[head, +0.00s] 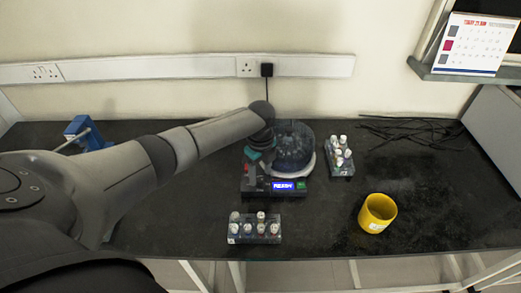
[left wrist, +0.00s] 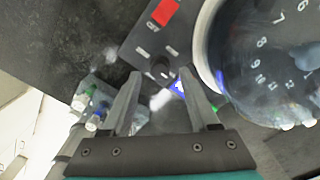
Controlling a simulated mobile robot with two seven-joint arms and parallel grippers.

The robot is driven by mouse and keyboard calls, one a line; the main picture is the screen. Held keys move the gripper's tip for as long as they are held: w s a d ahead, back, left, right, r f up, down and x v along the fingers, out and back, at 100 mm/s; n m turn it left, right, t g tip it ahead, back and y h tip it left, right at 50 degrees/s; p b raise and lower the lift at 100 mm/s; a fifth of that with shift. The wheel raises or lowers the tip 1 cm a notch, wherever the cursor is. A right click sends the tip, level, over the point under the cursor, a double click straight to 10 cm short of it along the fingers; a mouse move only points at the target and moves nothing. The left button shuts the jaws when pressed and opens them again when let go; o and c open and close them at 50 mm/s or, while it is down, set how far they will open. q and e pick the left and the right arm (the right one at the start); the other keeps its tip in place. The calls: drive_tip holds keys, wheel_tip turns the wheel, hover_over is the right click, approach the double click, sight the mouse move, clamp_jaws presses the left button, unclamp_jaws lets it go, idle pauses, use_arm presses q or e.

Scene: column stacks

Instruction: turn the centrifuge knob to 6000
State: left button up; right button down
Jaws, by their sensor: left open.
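The centrifuge (head: 293,150) stands on the dark bench, with a clear domed lid and a lit blue display (head: 284,186) on its front panel. The display's text is too small to read surely. In the left wrist view, a small dark knob (left wrist: 160,66) sits on the panel below a red switch (left wrist: 164,13). My left gripper (head: 252,172) is over the left part of the panel. In its wrist view the open fingers (left wrist: 159,76) lie on either side of the knob; contact cannot be told. The knob is hidden in the head view. My right gripper is out of view.
A tube rack (head: 254,229) stands in front of the centrifuge, and another rack (head: 340,158) stands to its right. A yellow cup (head: 377,213) is at the right front. Black cables (head: 410,130) lie at the back right. A blue device (head: 85,132) is at the back left.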

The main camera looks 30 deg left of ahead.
sight(261, 180)
use_arm(q)
wheel_tip(261, 180, up, 13)
drive_tip(key=p, duration=0.1)
drive_tip(key=shift+p, duration=0.4)
